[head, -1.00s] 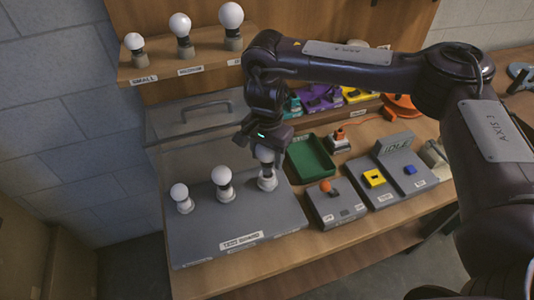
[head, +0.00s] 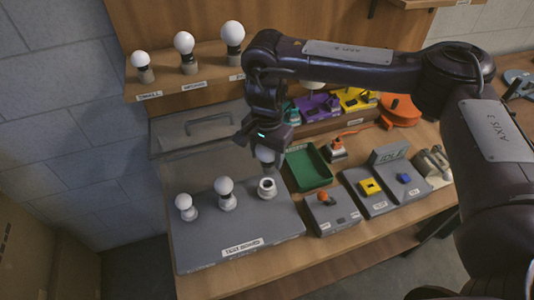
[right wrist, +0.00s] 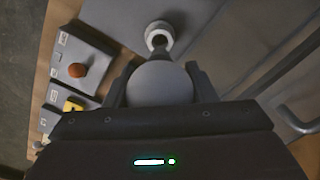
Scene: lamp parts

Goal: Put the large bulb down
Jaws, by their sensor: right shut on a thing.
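My right gripper (head: 268,146) is shut on the large white bulb (head: 265,154). The bulb also shows between the fingers in the right wrist view (right wrist: 160,83). It is held above the test board (head: 205,251), near the back of the rightmost socket (head: 267,188), which is empty and open at the top. That socket shows just ahead of the bulb in the right wrist view (right wrist: 158,36). Smaller bulbs stand in the left socket (head: 183,202) and the middle socket (head: 224,187). The left gripper is not in view.
A green tray (head: 308,167) lies right of the board. Control boxes with an orange knob (head: 323,197), a yellow part (head: 370,187) and a blue part (head: 404,178) stand further right. A shelf (head: 200,77) behind holds three bulbs. A grey handled lid (head: 200,125) lies behind the board.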

